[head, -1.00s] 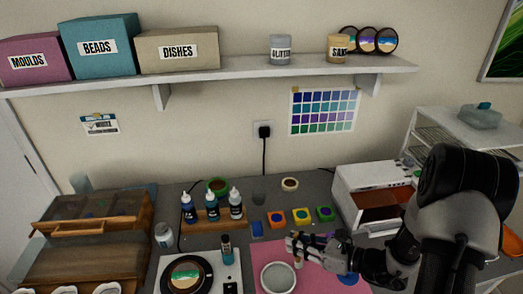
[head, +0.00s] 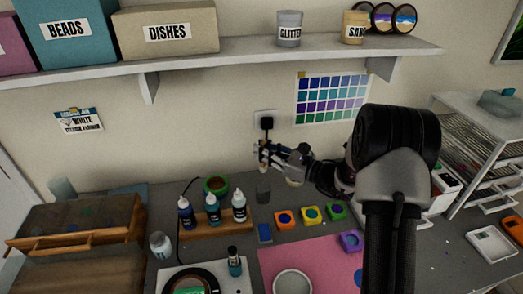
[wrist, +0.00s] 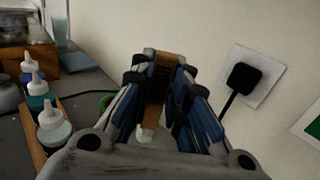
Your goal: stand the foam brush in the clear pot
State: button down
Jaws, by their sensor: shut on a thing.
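My gripper (head: 265,154) is raised near the wall, above and slightly behind the clear pot in the head picture. It is shut on the foam brush, whose wooden handle (wrist: 157,85) shows between the blue-padded fingers in the wrist view. A pale bit (wrist: 146,134) below the fingers may be the brush's foam end. The clear pot (head: 263,190) stands on the grey bench, behind the blue pad, and looks empty. In the head view the brush is small and mostly hidden by the fingers. I cannot make out the pot in the wrist view.
Coloured blocks (head: 310,214) lie to the right. A wall plug (head: 266,123) and cord are close behind my gripper. The shelf (head: 230,58) is overhead.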

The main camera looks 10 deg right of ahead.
notch_tip(320, 180, down, 11)
jog(key=b, duration=0.7)
dwell(0.4)
jog(key=c, duration=1.5)
grip_release()
jog(key=shift+o, duration=0.2)
jog(key=v, duration=1.2)
